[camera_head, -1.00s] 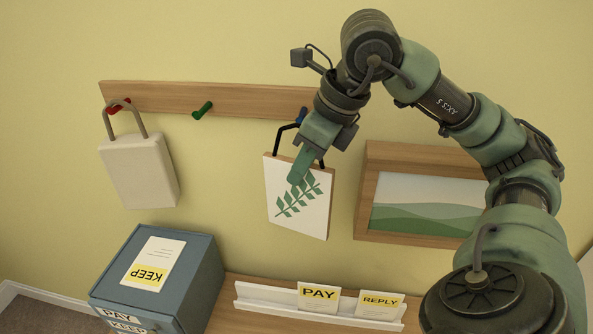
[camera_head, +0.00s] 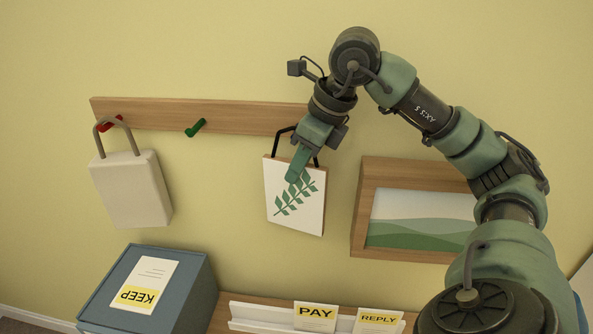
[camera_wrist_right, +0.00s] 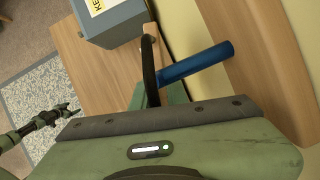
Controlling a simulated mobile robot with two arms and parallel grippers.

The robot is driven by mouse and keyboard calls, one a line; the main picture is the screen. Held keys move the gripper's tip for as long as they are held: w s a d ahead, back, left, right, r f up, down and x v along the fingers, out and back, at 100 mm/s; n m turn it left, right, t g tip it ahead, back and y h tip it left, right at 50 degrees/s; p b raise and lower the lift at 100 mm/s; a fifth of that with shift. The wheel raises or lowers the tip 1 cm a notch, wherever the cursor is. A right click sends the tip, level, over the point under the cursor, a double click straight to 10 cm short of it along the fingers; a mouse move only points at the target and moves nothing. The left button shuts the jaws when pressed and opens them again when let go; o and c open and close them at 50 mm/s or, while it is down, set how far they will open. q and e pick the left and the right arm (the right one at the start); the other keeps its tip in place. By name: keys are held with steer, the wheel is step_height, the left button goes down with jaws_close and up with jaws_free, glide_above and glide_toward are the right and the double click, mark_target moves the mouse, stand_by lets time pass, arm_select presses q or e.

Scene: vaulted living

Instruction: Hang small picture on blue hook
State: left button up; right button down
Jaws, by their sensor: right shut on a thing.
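The small picture (camera_head: 294,200), a white panel with a green leaf sprig and a black hanging loop (camera_head: 284,140), hangs from my right gripper (camera_head: 297,165), which is shut on it in front of the wall. The blue hook (camera_wrist_right: 197,63) shows in the right wrist view, beside the wooden rail; the gripper hides it in the head view. The black loop (camera_wrist_right: 149,68) is at the hook's left end in that view; I cannot tell whether it is around the hook. My left gripper (camera_wrist_right: 58,117) is small and dark at the left of the wrist view.
The rail (camera_head: 240,120) also bears a green hook (camera_head: 195,128) and a red hook (camera_head: 108,124) with a beige bag-like object (camera_head: 133,188). A framed landscape (camera_head: 420,218) is close on the right. Below are a blue-grey box (camera_head: 190,285) and a white letter holder (camera_head: 262,314).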

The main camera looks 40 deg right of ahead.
steer(key=shift+w+d+f, duration=0.25)
steer(key=shift+w+d, duration=0.25)
steer(key=shift+d, duration=0.2)
steer(key=shift+f, duration=0.15)
stand_by(0.3)
steer(key=c, duration=1.3)
jaws_free()
steer(key=v, duration=0.8)
steer(key=shift+a, duration=0.15)
